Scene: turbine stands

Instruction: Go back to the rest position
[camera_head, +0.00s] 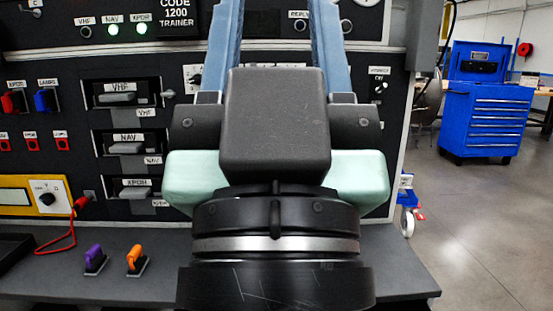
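My gripper (277,18) fills the middle of the head view, seen from behind, with its dark body and pale green sides in front of the panel. Its two blue fingers reach up past the top edge of the picture and stand well apart. Only the dark panel shows between the visible parts of the fingers; the tips are cut off. The gripper is open, and I see nothing held in the visible part. It hides the middle of the black trainer panel (60,60). I cannot tell how far the fingers are from the panel.
The panel has slots labelled VHF (124,95), NAV (125,145) and XPDR. A purple-handled piece (95,259) and an orange-handled piece (136,259) stand on the grey shelf (60,275). A red cable (70,228) hangs left. A blue tool cabinet (487,115) stands right, beyond open floor.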

